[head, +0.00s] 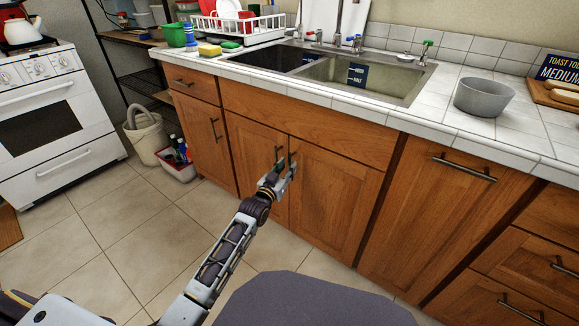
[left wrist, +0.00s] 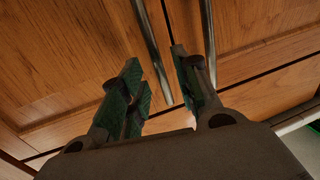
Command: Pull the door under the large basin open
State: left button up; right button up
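The large basin (head: 375,80) is the right-hand one of the sink. Below it is a wooden door (head: 335,200) that looks closed, with an upright metal bar handle (head: 293,160) near its upper left edge. My left gripper (head: 281,172) is at the pair of handles, at the meeting edges of two doors. In the left wrist view my left gripper (left wrist: 160,75) has its fingers apart, with one bar handle (left wrist: 150,40) between them. The other handle (left wrist: 208,35) lies outside the right finger. Whether the fingers touch the bar cannot be told. My right gripper is not in view.
The neighbouring door (head: 255,160) on the left looks closed. The tiled counter (head: 440,125) overhangs the doors and carries a grey bowl (head: 484,97) and a dish rack (head: 240,27). A bucket (head: 146,135) stands at the left. The tiled floor (head: 130,230) on the left is free.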

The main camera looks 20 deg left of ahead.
pick_arm(q)
jog(key=shift+w+d+b, duration=0.15)
jog(key=shift+w+b, duration=0.15)
jog(key=shift+w, duration=0.45)
jog(key=shift+w+d+b, duration=0.1)
jog(key=shift+w+b, duration=0.15)
jog(key=shift+w, duration=0.45)
grip_shut()
